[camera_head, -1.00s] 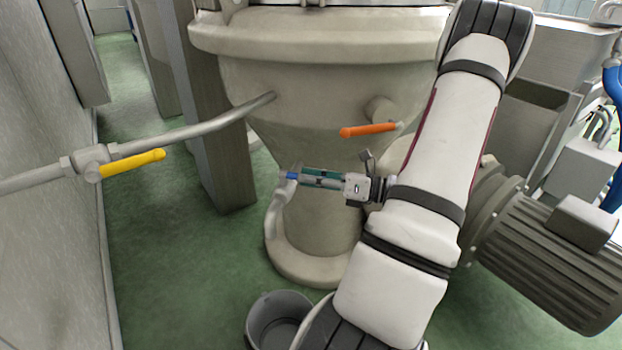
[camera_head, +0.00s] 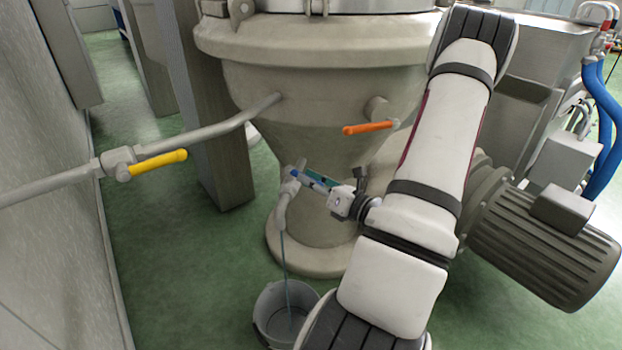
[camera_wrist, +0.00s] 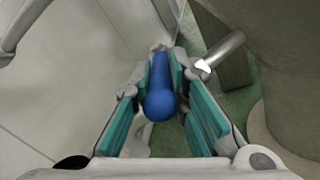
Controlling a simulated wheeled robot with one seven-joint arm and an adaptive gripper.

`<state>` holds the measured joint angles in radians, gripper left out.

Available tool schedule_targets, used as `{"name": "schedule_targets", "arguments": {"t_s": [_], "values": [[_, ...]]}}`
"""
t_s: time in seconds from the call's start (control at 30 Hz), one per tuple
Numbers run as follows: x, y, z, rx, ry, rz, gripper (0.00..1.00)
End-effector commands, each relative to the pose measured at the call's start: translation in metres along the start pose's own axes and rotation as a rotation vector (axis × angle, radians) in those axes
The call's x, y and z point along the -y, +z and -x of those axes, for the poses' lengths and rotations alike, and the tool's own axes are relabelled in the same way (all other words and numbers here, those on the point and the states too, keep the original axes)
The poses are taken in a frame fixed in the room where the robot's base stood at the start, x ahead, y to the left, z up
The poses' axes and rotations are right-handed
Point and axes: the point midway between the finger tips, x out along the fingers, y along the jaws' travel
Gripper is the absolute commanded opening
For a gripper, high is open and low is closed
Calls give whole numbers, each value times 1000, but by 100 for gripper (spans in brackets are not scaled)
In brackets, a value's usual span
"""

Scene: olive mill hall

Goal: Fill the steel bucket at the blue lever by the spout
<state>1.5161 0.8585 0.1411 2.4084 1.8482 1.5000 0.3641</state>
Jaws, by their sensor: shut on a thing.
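My gripper (camera_head: 316,180) is at the spout's valve, its jaws closed around the blue lever (camera_wrist: 161,92). In the wrist view the lever lies between the two teal finger pads. In the head view only a little blue of the lever (camera_head: 295,172) shows at the fingertips. The spout (camera_head: 282,212) points down below the valve, and a thin stream of liquid (camera_head: 285,258) runs from it. The grey steel bucket (camera_head: 262,318) stands on the floor under the spout. The stream falls into the bucket. My arm hides part of its right side, and the liquid level cannot be told.
A yellow lever (camera_head: 158,164) sits on the pipe at left. An orange lever (camera_head: 369,127) sits on the large beige vessel (camera_head: 330,75). A finned motor (camera_head: 545,245) stands at right. Green floor (camera_head: 170,270) is clear left of the bucket.

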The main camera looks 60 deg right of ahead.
Motion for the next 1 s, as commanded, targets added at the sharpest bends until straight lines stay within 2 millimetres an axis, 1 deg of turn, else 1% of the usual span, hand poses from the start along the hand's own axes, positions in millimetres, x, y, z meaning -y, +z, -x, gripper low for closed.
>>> {"name": "schedule_targets", "arguments": {"t_s": [0.3, 0.73, 0.77, 0.8, 0.83, 1.0], "values": [[1, -1, 0, 42, -82, -1, 0], [1, -1, 0, 45, -89, -2, 0], [1, -1, 0, 45, -89, -2, 22], [1, -1, 0, 46, -89, -2, 31], [1, -1, 0, 46, -89, -2, 35], [1, -1, 0, 47, -88, -1, 35]]}}
